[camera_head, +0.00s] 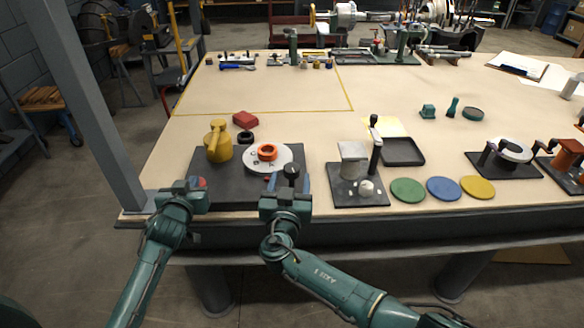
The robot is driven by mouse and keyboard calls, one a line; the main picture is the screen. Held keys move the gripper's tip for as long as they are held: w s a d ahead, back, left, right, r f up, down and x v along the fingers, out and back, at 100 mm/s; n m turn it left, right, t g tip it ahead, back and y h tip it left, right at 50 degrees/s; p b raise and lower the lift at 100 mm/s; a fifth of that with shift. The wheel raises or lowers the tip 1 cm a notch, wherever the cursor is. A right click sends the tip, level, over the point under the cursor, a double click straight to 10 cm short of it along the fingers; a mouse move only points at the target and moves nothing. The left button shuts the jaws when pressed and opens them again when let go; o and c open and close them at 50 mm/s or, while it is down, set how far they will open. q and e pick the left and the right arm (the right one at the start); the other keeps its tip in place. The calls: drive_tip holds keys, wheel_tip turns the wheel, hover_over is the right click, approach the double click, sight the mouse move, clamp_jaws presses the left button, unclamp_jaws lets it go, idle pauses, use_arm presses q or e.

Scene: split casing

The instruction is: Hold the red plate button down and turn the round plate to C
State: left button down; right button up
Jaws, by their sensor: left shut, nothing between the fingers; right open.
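The round white plate (284,156) has an orange ring (267,150) in its middle and small dark letters on its face. It sits on a dark base board (235,185). A red button (199,182) shows at the front left of the board, right at the tip of my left gripper (196,186), which is shut. I cannot tell whether they touch. My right gripper (289,182) is open at the plate's front right edge. Its blue fingers stand on either side of a dark round knob (291,170). The letter at the pointer is too small to read.
A yellow valve-like part (217,143) stands on the board's left side. A red block (245,120) and a dark ring (246,137) lie behind. To the right are a board with a lever (376,150) and green, blue and yellow discs (444,188).

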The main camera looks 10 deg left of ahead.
sight(290, 174)
drive_tip(key=shift+w+a, duration=0.15)
drive_tip(key=shift+w, duration=1.05)
drive_tip(key=shift+w+a, duration=0.15)
drive_tip(key=shift+w, duration=1.15)
drive_tip(key=shift+c, duration=0.5)
drive_tip(key=c, duration=0.8)
drive_tip(key=shift+f, duration=0.1)
drive_tip(key=shift+c, duration=0.2)
